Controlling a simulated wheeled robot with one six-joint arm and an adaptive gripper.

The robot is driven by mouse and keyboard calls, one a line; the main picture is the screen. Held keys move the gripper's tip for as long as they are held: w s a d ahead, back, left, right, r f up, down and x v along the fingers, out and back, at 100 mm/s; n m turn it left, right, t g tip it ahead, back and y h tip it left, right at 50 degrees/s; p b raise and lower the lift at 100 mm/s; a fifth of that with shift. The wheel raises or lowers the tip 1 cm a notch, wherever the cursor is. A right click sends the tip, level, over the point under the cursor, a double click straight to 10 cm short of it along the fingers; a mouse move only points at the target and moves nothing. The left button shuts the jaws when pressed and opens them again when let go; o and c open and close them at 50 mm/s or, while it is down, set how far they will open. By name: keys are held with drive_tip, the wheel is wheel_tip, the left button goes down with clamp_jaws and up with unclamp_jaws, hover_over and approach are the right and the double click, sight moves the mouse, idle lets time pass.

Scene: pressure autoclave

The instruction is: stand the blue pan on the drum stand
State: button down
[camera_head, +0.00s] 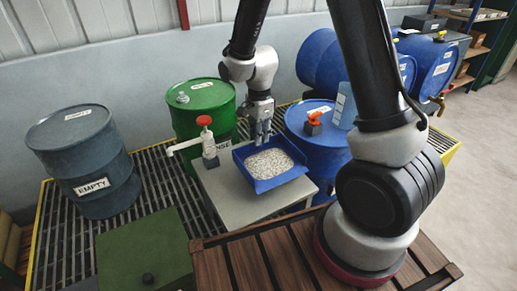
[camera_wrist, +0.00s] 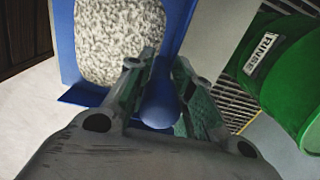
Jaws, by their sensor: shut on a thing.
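The blue pan (camera_head: 287,180) is a square, shallow tray filled with pale speckled granules. In the head view it is level, at or just above the grey-topped stand (camera_head: 222,192); I cannot tell whether it touches. My gripper (camera_head: 262,138) is at the pan's far edge, pointing down. In the wrist view, my gripper (camera_wrist: 163,80) is shut on a rounded blue grip (camera_wrist: 159,106) at the side of the blue pan (camera_wrist: 181,22). The fingers hide part of that grip. No label shows which surface is the drum stand.
A white dispenser with a red knob (camera_head: 205,122) stands left of the pan. A green drum (camera_head: 200,100) is behind, a blue drum (camera_head: 318,128) close at right. A grey EMPTY drum (camera_head: 85,160) stands on the grating at left. A wooden slatted deck (camera_head: 240,260) lies in front.

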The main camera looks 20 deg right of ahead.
sight(259, 147)
drive_tip(key=shift+f, duration=2.35)
drive_tip(key=c, duration=1.3)
unclamp_jaws()
drive_tip(key=shift+f, duration=0.1)
drive_tip(key=shift+o, duration=0.2)
